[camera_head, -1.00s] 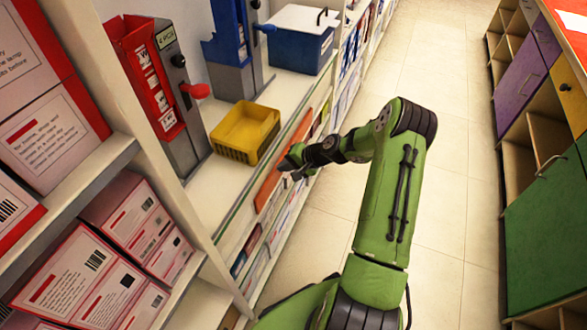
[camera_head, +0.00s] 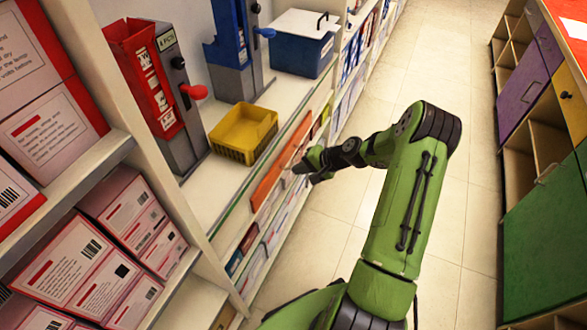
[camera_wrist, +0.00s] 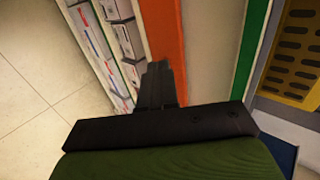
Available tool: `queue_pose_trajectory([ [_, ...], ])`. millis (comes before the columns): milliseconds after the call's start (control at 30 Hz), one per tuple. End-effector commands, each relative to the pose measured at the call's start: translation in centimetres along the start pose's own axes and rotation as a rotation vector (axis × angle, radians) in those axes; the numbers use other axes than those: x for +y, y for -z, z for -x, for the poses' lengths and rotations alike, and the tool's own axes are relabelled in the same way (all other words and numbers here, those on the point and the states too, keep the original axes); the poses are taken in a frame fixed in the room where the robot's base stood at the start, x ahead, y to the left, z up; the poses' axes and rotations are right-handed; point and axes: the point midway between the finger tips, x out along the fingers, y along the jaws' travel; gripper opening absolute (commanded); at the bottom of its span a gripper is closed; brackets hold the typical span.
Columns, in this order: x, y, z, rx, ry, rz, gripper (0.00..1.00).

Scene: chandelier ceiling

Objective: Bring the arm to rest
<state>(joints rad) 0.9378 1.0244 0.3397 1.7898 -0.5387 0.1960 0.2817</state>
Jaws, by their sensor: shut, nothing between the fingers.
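My green arm reaches forward over the aisle in the head view, bent at the elbow, with its wrist pointing left toward the shelf. My gripper (camera_head: 308,170) is dark and hangs in front of the shelf edge, at about the height of the orange strip. In the wrist view my gripper (camera_wrist: 160,80) has its fingers together and nothing between them. Whether the fingertips touch the shelf front cannot be told.
A yellow basket (camera_head: 243,134) stands on the shelf (camera_head: 212,187) left of my gripper. A red dispenser (camera_head: 155,85), a blue dispenser (camera_head: 232,50) and a blue box (camera_head: 302,43) stand behind. Coloured cabinets (camera_head: 545,220) line the right. The tiled aisle (camera_head: 465,180) between is clear.

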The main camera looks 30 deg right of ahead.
Motion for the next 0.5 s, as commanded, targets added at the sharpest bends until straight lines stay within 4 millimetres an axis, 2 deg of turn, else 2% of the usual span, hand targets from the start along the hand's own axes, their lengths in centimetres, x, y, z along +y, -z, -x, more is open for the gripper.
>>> queue_pose_trajectory([
  [33, -0.1, 0.2, 1.4, 0.006, -0.003, -0.002, 0.0],
  [233, 0.0, 0.2, 5.2, 0.006, -0.003, -0.003, 0.0],
  [333, 0.0, 0.1, 6.2, 0.003, -0.003, -0.002, 0.0],
  [500, 0.1, 0.1, 6.5, 0.003, -0.003, -0.002, 0.0],
])
